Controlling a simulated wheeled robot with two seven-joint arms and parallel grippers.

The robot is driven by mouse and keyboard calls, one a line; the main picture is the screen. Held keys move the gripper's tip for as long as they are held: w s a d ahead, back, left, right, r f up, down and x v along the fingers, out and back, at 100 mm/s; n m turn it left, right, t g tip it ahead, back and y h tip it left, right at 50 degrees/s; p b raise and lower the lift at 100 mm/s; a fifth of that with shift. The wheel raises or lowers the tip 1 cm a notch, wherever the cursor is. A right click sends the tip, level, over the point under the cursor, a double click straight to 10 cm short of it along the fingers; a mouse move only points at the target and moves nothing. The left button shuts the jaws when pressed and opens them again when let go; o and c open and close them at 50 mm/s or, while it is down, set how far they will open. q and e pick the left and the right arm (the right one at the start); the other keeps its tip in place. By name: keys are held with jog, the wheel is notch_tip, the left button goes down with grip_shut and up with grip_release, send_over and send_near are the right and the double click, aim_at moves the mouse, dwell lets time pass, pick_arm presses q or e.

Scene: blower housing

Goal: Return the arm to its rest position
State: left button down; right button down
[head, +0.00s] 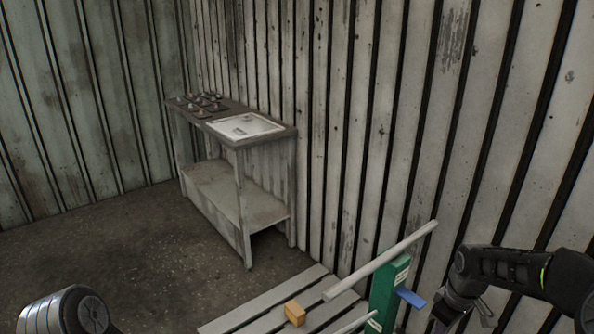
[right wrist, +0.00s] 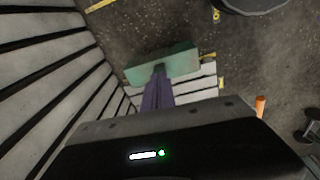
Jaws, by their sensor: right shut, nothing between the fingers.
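My right arm comes in from the right edge of the head view, bent downward. Its gripper (head: 447,312) is low in the picture, to the right of a green upright block (head: 384,296), and appears apart from it. The gripper is shut with nothing held; its fingertips are hard to make out near the lower edge. My left gripper is not in view; only a rounded grey part of my own body shows at lower left.
A blue tab (head: 410,297) sticks out from the green block, beside a pale rod (head: 380,262). An orange-brown block (head: 295,313) rests on a slatted surface (head: 262,311). A grey two-level table (head: 240,195) stands against the plank wall. Floor at left is clear.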

jog(key=a+f+m+t+y, duration=0.3)
jog(key=a+f+m, duration=0.3)
jog(key=a+f, duration=0.7)
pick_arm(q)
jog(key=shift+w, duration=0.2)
pick_arm(e)
jog(key=s+a+f+g, duration=0.1)
jog(key=s+a+f, duration=0.2)
jog(key=s+a, duration=0.2)
jog(key=s+a+f+m+g, duration=0.1)
jog(key=s+a+f, duration=0.2)
jog(key=s+a, duration=0.3)
jog(key=s+a+f+g+y, duration=0.1)
jog(key=s+a+f, duration=0.3)
jog(key=s, duration=0.7)
jog(key=shift+s+a+m, duration=0.4)
jog(key=shift+a, duration=0.3)
